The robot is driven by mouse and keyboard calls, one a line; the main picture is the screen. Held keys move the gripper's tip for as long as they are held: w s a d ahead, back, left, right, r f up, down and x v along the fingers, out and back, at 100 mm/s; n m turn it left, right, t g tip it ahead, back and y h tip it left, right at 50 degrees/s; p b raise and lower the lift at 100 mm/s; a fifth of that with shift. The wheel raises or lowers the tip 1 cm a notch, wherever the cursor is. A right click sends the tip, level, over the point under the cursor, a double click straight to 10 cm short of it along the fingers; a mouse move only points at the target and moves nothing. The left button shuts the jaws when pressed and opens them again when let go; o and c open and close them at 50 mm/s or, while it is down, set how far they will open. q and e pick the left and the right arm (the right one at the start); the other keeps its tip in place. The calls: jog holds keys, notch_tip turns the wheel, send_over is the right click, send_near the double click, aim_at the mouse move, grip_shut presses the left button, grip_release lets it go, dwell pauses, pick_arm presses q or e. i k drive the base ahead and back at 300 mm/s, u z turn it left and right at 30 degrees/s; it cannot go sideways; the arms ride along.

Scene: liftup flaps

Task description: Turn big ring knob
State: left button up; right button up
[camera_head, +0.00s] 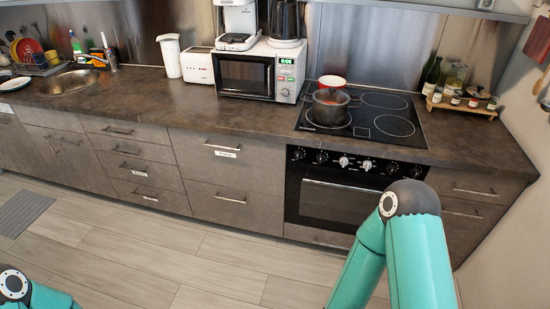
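The oven (335,193) is built into the grey counter, with a row of several knobs (343,161) along the top of its front. Some knobs are dark and some light; labels are too small to read, so I cannot tell which one is the big ring knob. Above is the black cooktop (375,124) with several ring marks. A dark pot (328,110) stands on it, with a red-rimmed pot (332,82) behind. My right arm's elbow shows at the lower right, in front of the oven's right edge, and my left arm's at the lower left. Neither gripper is in view.
A microwave (257,72) with a coffee maker and kettle on top stands left of the cooktop. A spice rack (464,104) is on the right. Drawers (225,172) line the left.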

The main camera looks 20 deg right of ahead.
aim_at(298, 154)
jog(key=u, duration=0.15)
jog(key=i, duration=1)
jog(key=z, duration=0.05)
